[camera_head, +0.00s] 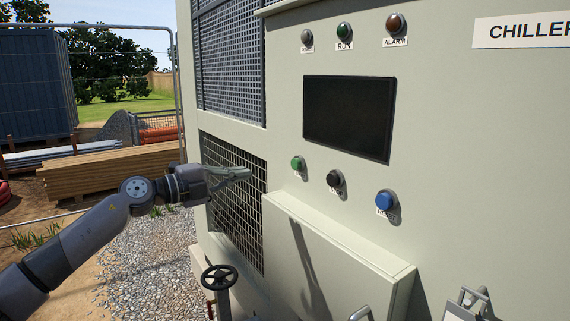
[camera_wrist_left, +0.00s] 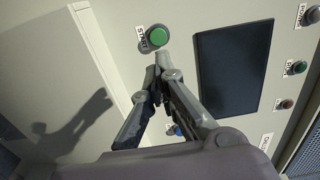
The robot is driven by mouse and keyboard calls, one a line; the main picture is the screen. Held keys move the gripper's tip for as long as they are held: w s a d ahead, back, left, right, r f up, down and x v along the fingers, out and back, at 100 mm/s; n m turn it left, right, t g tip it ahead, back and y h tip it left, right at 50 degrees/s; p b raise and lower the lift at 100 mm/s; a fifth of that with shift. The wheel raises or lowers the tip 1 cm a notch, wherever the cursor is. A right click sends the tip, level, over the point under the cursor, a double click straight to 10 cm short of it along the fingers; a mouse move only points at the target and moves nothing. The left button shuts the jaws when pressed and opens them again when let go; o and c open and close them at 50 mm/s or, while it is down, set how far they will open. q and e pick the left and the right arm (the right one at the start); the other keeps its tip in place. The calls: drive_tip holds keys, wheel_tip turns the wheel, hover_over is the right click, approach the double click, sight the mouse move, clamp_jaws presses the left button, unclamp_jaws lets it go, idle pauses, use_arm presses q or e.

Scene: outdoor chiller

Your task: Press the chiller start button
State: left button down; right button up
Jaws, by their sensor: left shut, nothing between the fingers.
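The green start button (camera_head: 297,163) is on the chiller's pale panel, below the left end of the dark screen. In the left wrist view the green button (camera_wrist_left: 158,36) has a START label beside it and sits just beyond my fingertips. My left gripper (camera_head: 246,172) is shut and empty, to the left of the green button in the head view. In the left wrist view its fingertips (camera_wrist_left: 163,72) are close together near the button; the button looks uncovered. I cannot tell the exact gap to the panel. My right gripper does not show.
A black button (camera_head: 334,178) and a blue reset button (camera_head: 386,200) are to the right of the green one. The dark screen (camera_head: 348,117) is above. A protruding pale box (camera_head: 335,250) is below the buttons. A black handwheel (camera_head: 219,277) stands at lower left.

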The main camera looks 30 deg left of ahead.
sight(294, 163)
use_arm(q)
drive_tip(key=p+x, duration=0.8)
drive_tip(key=x, duration=0.4)
drive_tip(key=shift+w+r, duration=0.2)
drive_tip(key=shift+w, duration=0.05)
drive_tip(key=shift+w+d+f, duration=0.15)
drive_tip(key=shift+w+d, duration=0.05)
drive_tip(key=shift+w, duration=0.1)
